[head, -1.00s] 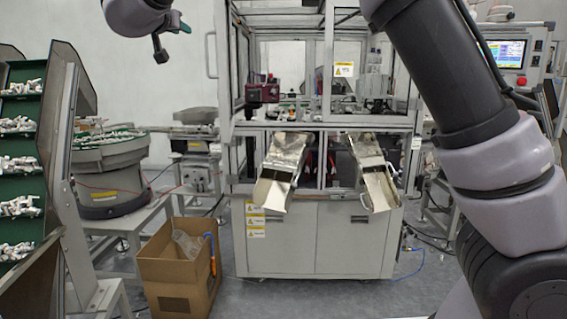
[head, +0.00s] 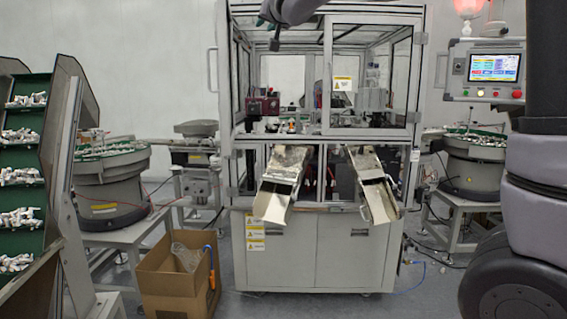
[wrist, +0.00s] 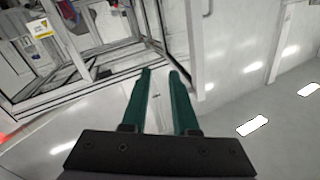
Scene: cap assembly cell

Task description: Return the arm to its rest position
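My gripper (wrist: 160,72) shows in the wrist view with its two green fingers apart and nothing between them. It points over the cabinet's glazed frame and a pale wall. In the head view, the end of my arm (head: 290,10) is at the top middle, above the front of the machine cabinet (head: 320,240). My upper arm and its joints stand at the right edge of the head view. The fingertips cannot be made out clearly in the head view.
Two metal chutes (head: 283,180) (head: 372,187) slope from the cabinet. An open cardboard box (head: 178,280) stands on the floor. Green trays of white parts (head: 22,175) are at left. Bowl feeders (head: 108,185) (head: 474,165) flank the cabinet. A control screen (head: 493,67) is upper right.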

